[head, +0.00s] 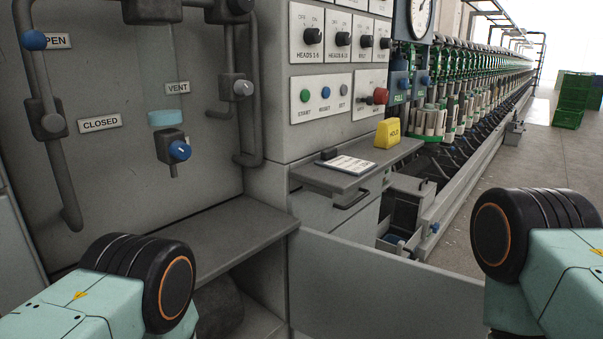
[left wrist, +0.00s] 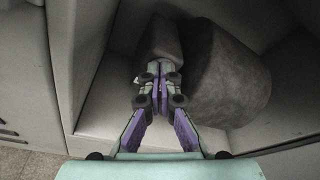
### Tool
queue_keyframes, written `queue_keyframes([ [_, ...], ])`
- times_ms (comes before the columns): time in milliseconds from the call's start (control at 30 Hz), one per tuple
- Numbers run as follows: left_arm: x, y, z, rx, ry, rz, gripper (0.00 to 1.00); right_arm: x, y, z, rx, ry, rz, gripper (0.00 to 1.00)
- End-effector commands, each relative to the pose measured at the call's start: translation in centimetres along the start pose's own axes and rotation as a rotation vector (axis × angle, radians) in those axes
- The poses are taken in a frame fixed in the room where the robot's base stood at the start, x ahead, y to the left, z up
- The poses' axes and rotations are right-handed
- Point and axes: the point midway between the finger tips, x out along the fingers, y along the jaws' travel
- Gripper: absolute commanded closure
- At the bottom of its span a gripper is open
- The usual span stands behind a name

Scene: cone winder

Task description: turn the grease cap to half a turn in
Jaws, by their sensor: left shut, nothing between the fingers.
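I cannot make out the grease cap in either view; it may be hidden behind my fingers or too small to tell. In the left wrist view my left gripper (left wrist: 161,72) is shut and empty. Its fingertips point at a dark grey block (left wrist: 165,38) beside a large rounded dark housing (left wrist: 228,75) inside a low bay. I cannot tell whether the fingertips touch the block. The housing also shows partly under the shelf in the head view (head: 222,305). In the head view my left arm reaches down at the lower left, its gripper hidden. My right gripper is out of view.
Pipes and a blue-knobbed valve (head: 179,150) are on the wall above. A yellow HOLD block (head: 388,133) stands on a small ledge (head: 350,178). Floor is open at right.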

Motion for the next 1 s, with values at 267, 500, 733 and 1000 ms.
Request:
queue_keyframes([
  [267,-2.9,-0.1,-0.7,0.002,0.002,-0.002,1.0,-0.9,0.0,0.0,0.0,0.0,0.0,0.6],
  [500,-4.0,0.0,-1.0,0.0,-0.001,-0.001,1.0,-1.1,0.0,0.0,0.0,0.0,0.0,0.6],
  [733,-4.0,0.0,-1.0,-0.002,-0.001,0.0,1.0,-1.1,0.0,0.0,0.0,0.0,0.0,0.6],
  [1000,-4.2,0.5,-2.4,-0.31,0.065,0.027,1.0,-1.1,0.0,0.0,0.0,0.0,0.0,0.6],
])
